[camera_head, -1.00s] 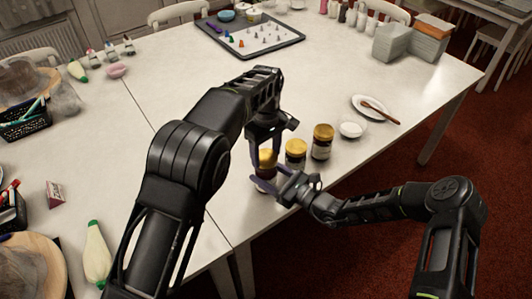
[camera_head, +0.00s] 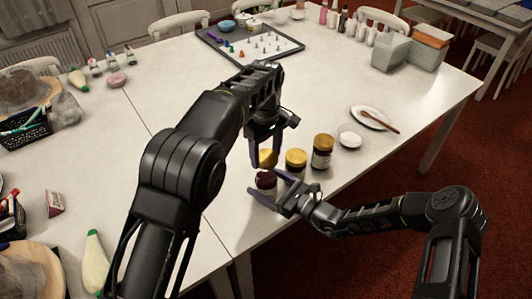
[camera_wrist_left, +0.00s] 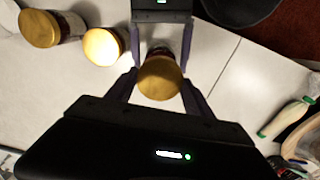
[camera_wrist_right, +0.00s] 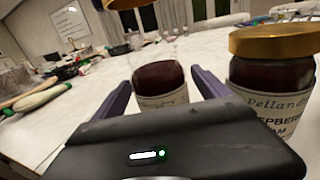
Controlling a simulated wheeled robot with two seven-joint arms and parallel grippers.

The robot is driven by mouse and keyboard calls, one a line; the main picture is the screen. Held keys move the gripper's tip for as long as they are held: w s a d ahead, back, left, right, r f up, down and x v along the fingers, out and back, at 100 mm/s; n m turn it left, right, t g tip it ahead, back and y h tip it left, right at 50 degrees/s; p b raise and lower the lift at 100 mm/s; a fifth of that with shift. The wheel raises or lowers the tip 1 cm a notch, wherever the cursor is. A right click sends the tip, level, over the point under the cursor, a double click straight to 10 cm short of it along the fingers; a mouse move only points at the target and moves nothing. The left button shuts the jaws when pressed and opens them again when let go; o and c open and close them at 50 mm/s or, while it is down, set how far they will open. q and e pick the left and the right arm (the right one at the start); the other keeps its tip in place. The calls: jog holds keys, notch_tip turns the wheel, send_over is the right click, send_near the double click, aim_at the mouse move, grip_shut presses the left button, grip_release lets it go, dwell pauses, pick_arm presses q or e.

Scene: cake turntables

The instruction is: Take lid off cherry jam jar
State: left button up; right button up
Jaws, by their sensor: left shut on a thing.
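The cherry jam jar (camera_head: 265,183) stands uncovered on the table, its dark top showing; it also shows in the right wrist view (camera_wrist_right: 159,82). Its golden lid (camera_head: 268,158) is above the jar, apart from it. My left gripper (camera_head: 268,150) is shut on this lid, which shows between its fingers in the left wrist view (camera_wrist_left: 160,78). In the right wrist view the lid's edge (camera_wrist_right: 125,3) hangs over the jar. My right gripper (camera_head: 280,190) is open, low, with one finger on each side of the jar and gaps between fingers and glass.
Two closed gold-lidded jars, a middle one (camera_head: 296,161) and a farther one (camera_head: 323,151), stand close to the right. A small white bowl (camera_head: 350,138) and a plate with a wooden spoon (camera_head: 371,117) lie beyond.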

pick_arm(q)
jog(key=shift+f+b, duration=0.95)
pick_arm(e)
jog(key=v, duration=1.1)
jog(key=shift+f, duration=0.1)
jog(key=shift+s+d, duration=0.35)
jog(key=shift+d, duration=0.05)
